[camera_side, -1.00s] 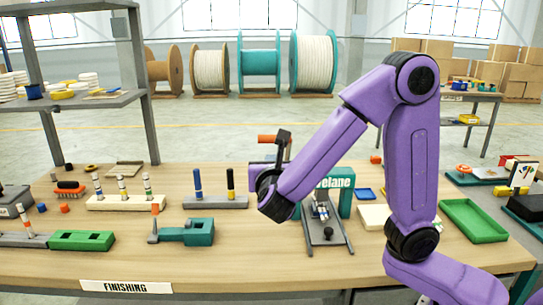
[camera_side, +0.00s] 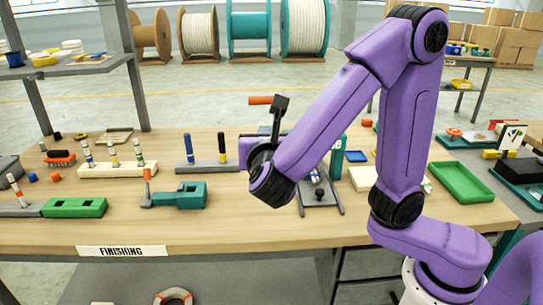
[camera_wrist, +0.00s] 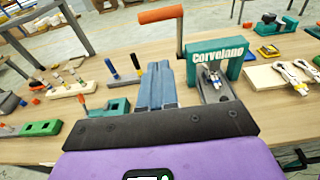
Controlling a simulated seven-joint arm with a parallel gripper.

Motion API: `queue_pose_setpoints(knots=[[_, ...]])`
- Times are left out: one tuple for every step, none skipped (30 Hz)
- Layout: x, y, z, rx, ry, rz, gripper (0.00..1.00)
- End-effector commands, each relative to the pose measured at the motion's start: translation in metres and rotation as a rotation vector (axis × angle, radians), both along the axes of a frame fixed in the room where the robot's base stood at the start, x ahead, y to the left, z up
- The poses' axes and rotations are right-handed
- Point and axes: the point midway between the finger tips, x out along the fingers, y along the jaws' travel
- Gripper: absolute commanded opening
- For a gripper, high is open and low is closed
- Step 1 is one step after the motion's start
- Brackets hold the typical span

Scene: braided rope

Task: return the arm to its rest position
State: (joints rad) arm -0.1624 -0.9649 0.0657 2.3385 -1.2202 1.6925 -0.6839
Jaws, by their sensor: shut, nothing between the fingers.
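My gripper (camera_wrist: 158,86) shows in the wrist view as two blue-grey fingers pressed together, with nothing between them. It points out over the workbench (camera_side: 240,228), in front of the teal press marked Corvelano (camera_wrist: 217,55) and left of its frame. In the side view my purple arm is bent with its elbow high and its wrist lower, over the middle of the bench. The fingers are hidden behind the wrist there.
The press's orange lever handle (camera_side: 260,100) stands up close to my wrist. Left are a teal vise-like tool (camera_side: 180,196), a green block (camera_side: 75,207) and a wooden peg rack (camera_side: 118,169). Right is a green tray (camera_side: 461,182). The bench's front strip is clear.

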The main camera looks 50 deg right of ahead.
Motion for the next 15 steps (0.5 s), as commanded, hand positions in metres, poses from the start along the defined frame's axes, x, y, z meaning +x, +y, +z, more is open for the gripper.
queue_pose_setpoints(knots=[[-0.002, -0.007, -0.004, 0.031, 0.012, -0.015, 0.0], [-0.004, -0.011, -0.008, 0.058, 0.021, -0.024, 0.0], [-0.007, -0.019, -0.015, 0.106, 0.037, -0.043, 0.0], [-0.011, -0.025, -0.022, 0.149, 0.051, -0.06, 0.0], [-0.015, -0.031, -0.028, 0.197, 0.066, -0.081, 0.0], [-0.022, -0.04, -0.038, 0.27, 0.086, -0.112, 0.0], [-0.029, -0.047, -0.046, 0.327, 0.101, -0.14, 0.0], [-0.035, -0.052, -0.054, 0.386, 0.115, -0.166, 0.0], [-0.045, -0.059, -0.064, 0.465, 0.133, -0.205, 0.0], [-0.053, -0.063, -0.071, 0.524, 0.146, -0.236, 0.0], [-0.061, -0.067, -0.078, 0.583, 0.157, -0.267, 0.0], [-0.072, -0.071, -0.087, 0.661, 0.172, -0.313, 0.0], [-0.08, -0.073, -0.093, 0.719, 0.182, -0.346, 0.0], [-0.089, -0.075, -0.098, 0.778, 0.191, -0.383, 0.0], [-0.101, -0.076, -0.105, 0.857, 0.202, -0.434, 0.0]])
